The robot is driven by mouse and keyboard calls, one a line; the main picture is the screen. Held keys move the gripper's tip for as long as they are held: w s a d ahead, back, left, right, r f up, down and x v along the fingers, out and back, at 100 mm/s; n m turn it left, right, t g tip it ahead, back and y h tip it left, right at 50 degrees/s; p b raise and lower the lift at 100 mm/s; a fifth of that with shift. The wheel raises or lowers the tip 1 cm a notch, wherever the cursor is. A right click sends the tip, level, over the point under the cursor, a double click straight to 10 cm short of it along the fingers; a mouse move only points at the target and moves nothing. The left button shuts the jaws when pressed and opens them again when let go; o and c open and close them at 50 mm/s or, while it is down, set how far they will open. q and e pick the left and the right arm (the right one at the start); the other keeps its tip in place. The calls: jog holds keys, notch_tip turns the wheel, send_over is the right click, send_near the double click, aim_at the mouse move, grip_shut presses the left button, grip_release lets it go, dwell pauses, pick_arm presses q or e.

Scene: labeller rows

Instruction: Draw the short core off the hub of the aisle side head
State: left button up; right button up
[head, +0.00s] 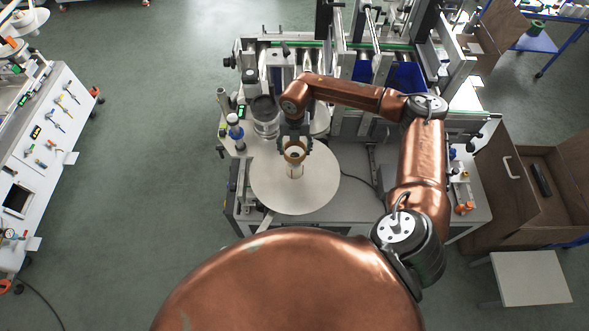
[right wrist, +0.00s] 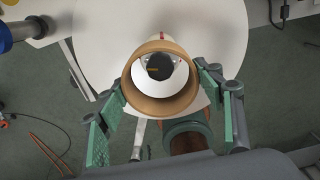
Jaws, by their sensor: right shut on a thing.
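The short core (head: 295,153) is a brown cardboard ring. In the right wrist view the core (right wrist: 133,92) faces the camera, with the pale hub and its dark centre (right wrist: 159,67) showing through its opening. The hub (head: 295,171) stands on the large white disc (head: 265,185) of the aisle side head. My right gripper (head: 295,146) is shut on the core, its green pads (right wrist: 162,100) on either side. The core is over the hub's end; I cannot tell how much still surrounds it. My left gripper is not in view.
A wooden cabinet (head: 525,200) is at the right. Open floor (head: 150,190) lies left of the head.

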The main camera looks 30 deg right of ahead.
jog(key=shift+r+p, duration=0.7)
jog(key=shift+r, duration=0.85)
